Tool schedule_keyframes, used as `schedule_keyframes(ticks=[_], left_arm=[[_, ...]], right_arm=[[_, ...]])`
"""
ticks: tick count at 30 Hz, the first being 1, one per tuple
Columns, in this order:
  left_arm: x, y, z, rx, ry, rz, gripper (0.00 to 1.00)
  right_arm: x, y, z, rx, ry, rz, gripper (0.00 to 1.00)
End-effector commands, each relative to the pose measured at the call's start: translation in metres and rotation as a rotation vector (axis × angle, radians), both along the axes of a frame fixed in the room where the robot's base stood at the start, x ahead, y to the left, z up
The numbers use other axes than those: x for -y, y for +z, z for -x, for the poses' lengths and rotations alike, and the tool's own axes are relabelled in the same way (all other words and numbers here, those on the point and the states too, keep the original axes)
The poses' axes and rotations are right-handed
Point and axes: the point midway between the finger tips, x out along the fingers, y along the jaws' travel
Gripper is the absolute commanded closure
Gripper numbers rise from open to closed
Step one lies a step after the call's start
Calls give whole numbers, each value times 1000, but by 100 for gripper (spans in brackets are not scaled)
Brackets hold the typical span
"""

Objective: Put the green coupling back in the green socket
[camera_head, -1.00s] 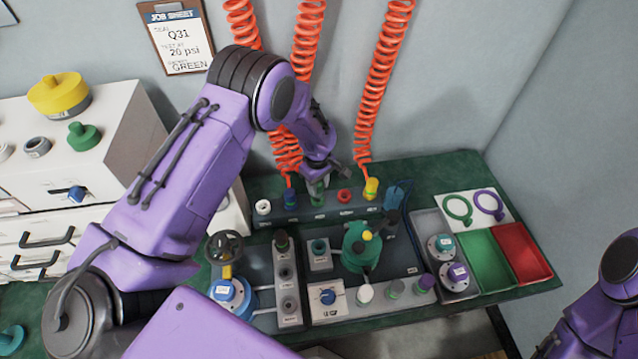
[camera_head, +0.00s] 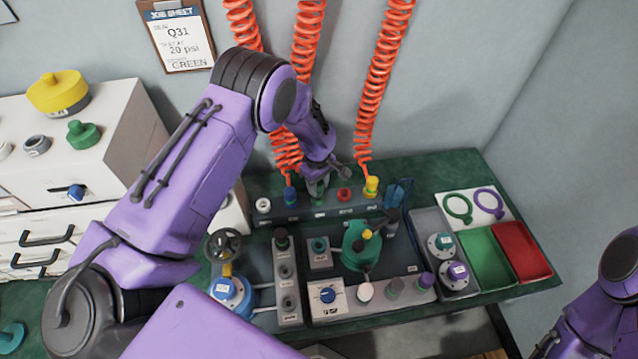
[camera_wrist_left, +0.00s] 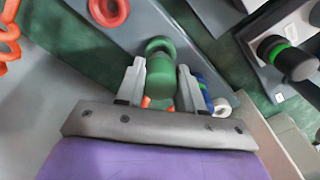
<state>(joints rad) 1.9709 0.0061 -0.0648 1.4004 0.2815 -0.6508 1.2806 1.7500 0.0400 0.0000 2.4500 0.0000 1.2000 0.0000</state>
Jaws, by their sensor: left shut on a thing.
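The green coupling (camera_wrist_left: 162,72) sits between the two fingers of my left gripper (camera_wrist_left: 160,88) in the left wrist view. The gripper is shut on it. In the head view my left gripper (camera_head: 320,178) is over the grey socket rail (camera_head: 325,208), between the blue fitting (camera_head: 291,197) and the red socket (camera_head: 344,195). The coupling's lower end is at the green place on the rail. The green socket is mostly hidden, and I cannot tell whether the coupling is fully seated. Of my right arm, only a part shows at the lower right; its gripper is not visible.
A yellow fitting (camera_head: 371,187) with a red coiled hose stands to the right on the rail, and a white socket (camera_head: 263,206) is at its left end. In front are a green pump-like device (camera_head: 360,245), a green tray (camera_head: 487,255) and a red tray (camera_head: 522,252).

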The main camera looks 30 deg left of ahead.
Motion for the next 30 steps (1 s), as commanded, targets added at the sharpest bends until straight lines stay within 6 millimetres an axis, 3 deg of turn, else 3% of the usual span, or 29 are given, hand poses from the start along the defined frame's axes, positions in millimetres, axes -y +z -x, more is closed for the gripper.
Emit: schedule_keyframes(ticks=[30], left_arm=[[0, -21, 0, 0, 0, 0, 96]], right_arm=[[0, -13, 0, 0, 0, 0, 57]])
